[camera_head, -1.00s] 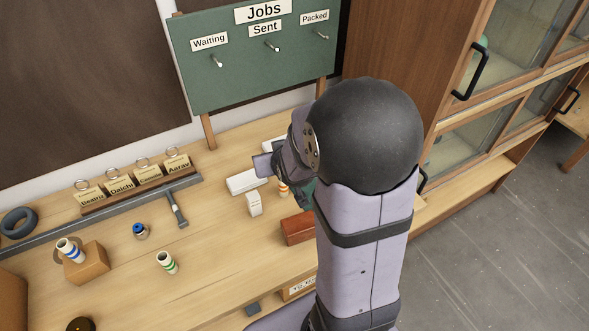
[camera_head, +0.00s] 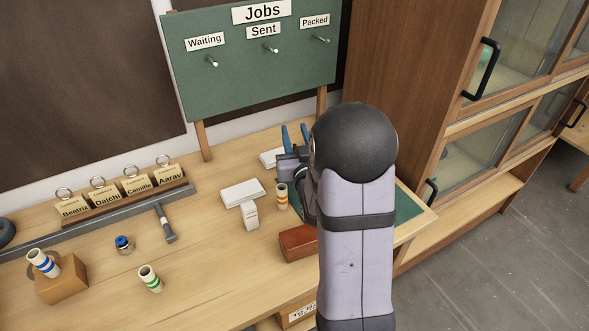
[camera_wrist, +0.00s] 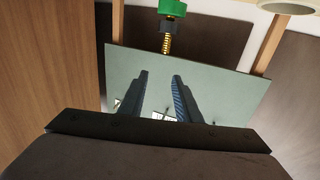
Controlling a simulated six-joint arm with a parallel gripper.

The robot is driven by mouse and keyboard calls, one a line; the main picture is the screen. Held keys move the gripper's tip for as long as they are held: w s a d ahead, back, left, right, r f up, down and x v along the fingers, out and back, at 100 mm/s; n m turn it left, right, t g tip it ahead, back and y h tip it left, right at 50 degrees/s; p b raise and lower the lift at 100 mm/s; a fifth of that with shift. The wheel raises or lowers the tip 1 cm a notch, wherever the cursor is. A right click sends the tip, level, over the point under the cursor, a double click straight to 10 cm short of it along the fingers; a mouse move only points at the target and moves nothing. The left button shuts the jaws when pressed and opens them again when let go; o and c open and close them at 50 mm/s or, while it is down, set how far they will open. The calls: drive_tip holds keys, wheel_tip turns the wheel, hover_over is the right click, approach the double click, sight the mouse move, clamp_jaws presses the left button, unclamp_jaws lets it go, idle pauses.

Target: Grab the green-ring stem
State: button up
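The green-ring stem (camera_head: 150,279), a short cream tube with green bands, stands on the bench at the lower left in the head view, apart from the other parts. My gripper (camera_head: 294,134) is far to its right, at the back right of the bench, with its blue fingers pointing up. In the wrist view my gripper (camera_wrist: 158,78) has its two fingers apart with nothing between them. My arm hides part of the gripper in the head view. I cannot make out the green-ring stem in the wrist view.
A blue-ring stem (camera_head: 43,263) leans in a wooden block (camera_head: 62,281). A blue-topped part (camera_head: 124,244) and a hammer (camera_head: 164,224) lie nearby. An orange-banded stem (camera_head: 282,197), white boxes (camera_head: 243,193) and a red-brown box (camera_head: 298,243) are near my arm. The green Jobs board (camera_head: 250,62) stands behind.

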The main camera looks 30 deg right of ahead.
sight(295, 148)
drive_tip(key=shift+f, duration=2.6)
drive_tip(key=shift+f, duration=0.45)
drive_tip(key=p+x, duration=0.2)
drive_tip(key=x, duration=0.3)
clamp_jaws()
